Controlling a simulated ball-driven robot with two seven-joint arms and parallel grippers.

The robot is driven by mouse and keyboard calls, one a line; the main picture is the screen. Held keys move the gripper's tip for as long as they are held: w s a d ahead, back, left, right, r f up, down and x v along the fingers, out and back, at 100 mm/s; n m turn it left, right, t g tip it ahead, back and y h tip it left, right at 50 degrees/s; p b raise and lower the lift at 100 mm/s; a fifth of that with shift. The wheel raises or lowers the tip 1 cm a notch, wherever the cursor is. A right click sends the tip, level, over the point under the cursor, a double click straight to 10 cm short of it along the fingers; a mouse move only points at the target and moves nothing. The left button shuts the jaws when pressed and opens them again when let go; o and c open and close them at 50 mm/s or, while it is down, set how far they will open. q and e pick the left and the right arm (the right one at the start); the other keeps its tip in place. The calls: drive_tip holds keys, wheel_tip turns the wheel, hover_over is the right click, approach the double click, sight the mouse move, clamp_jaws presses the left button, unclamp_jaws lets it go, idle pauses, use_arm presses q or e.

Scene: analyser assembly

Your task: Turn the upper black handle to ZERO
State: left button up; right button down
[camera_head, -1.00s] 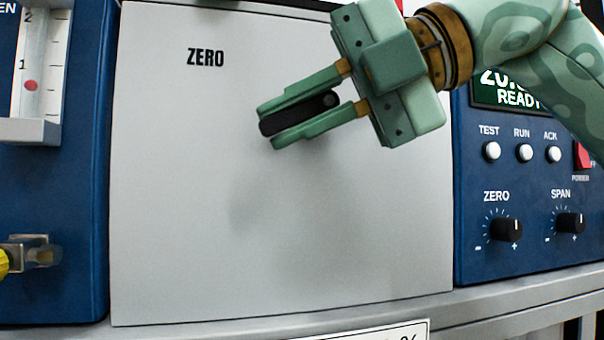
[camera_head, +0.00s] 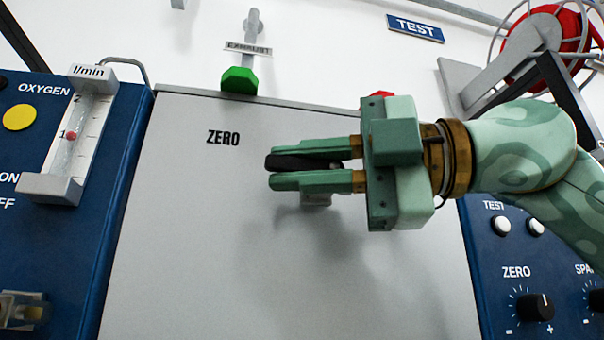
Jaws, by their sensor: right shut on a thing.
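The upper black handle (camera_head: 292,162) is on the light grey panel (camera_head: 200,250). It lies about level in the picture, its free end pointing left. The word ZERO (camera_head: 223,138) is printed to the left of that end and a little above it. My right gripper (camera_head: 273,166) comes in from the right and is shut on the handle, with one green finger above and one below. The fingers and palm hide part of the handle and its right end. My left gripper is out of view.
A green knob (camera_head: 239,81) under an EXHAUST label (camera_head: 248,48) stands above the panel. A blue unit with a flowmeter (camera_head: 75,140) is at left, another with a ZERO dial (camera_head: 534,307) at lower right. A red hose reel (camera_head: 560,40) is at upper right.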

drive_tip(key=c, duration=1.4)
unclamp_jaws()
drive_tip(key=s+d, duration=0.1)
drive_tip(key=d, duration=1.5)
drive_tip(key=shift+s+d+f, duration=0.15)
drive_tip(key=shift+d, duration=0.05)
